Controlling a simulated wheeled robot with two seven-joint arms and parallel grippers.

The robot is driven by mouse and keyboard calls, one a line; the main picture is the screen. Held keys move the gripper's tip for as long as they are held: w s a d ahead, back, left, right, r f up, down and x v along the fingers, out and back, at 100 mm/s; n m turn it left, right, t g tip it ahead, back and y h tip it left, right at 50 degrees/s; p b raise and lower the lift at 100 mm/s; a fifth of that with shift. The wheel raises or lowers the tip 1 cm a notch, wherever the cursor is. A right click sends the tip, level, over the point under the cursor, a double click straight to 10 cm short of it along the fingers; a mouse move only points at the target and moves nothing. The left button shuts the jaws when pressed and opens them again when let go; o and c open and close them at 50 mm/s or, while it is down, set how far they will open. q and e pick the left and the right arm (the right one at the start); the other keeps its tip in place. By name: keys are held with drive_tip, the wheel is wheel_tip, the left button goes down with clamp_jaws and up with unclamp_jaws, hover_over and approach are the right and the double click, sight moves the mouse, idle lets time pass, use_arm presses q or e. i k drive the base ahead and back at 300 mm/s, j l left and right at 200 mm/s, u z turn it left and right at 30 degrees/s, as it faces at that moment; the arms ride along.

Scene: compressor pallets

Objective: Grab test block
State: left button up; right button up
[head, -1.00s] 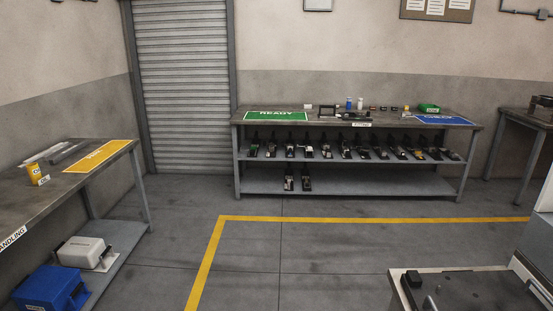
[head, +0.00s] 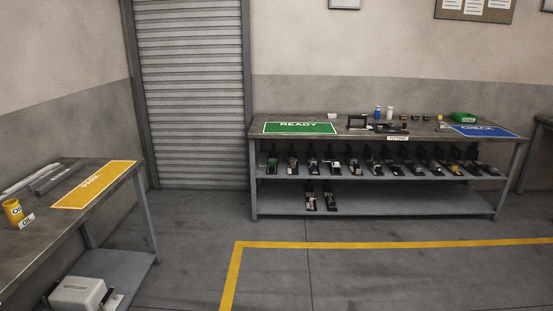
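Neither of my grippers is in the head view. I cannot tell for sure which item is the test block. Several small dark and orange pieces (head: 415,118) lie toward the back of the far workbench (head: 262,128), too small to identify. A black frame-like device (head: 358,122) stands near the middle of that bench top. A blue bottle (head: 377,112) and a white bottle (head: 390,112) stand behind it. A green box (head: 463,117) sits at the right, behind the blue mat (head: 484,131). A green READY mat (head: 300,128) lies at the left.
Several dark tools stand on the bench's middle shelf (head: 330,175), two on the lower shelf (head: 285,208). A left table (head: 75,220) carries a yellow mat (head: 95,184), grey bars (head: 50,178) and a yellow container (head: 13,212). Floor between is clear, marked by a yellow line (head: 400,245).

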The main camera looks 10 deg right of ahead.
sight(441, 126)
drive_tip(key=i+z, duration=0.3)
drive_tip(key=i, duration=0.4)
drive_tip(key=i+j+z, duration=0.1)
drive_tip(key=i+z, duration=0.25)
drive_tip(key=i, duration=0.4)
drive_tip(key=i+l+z, duration=0.1)
drive_tip(key=i+z, duration=0.4)
drive_tip(key=i, duration=0.25)
drive_tip(key=i+j+z, duration=0.2)
drive_tip(key=i+z, duration=0.25)
drive_tip(key=i, duration=0.3)
drive_tip(key=i+l+z, duration=0.1)
drive_tip(key=i+z, duration=0.2)
drive_tip(key=i, duration=0.6)
drive_tip(key=i+j+z, duration=0.15)
drive_tip(key=i+z, duration=0.15)
drive_tip(key=i, duration=0.65)
drive_tip(key=i+l+u, duration=0.2)
drive_tip(key=i, duration=0.25)
drive_tip(key=i+l+u, duration=0.2)
drive_tip(key=i, duration=0.2)
drive_tip(key=i+l+u, duration=0.2)
drive_tip(key=i, duration=0.2)
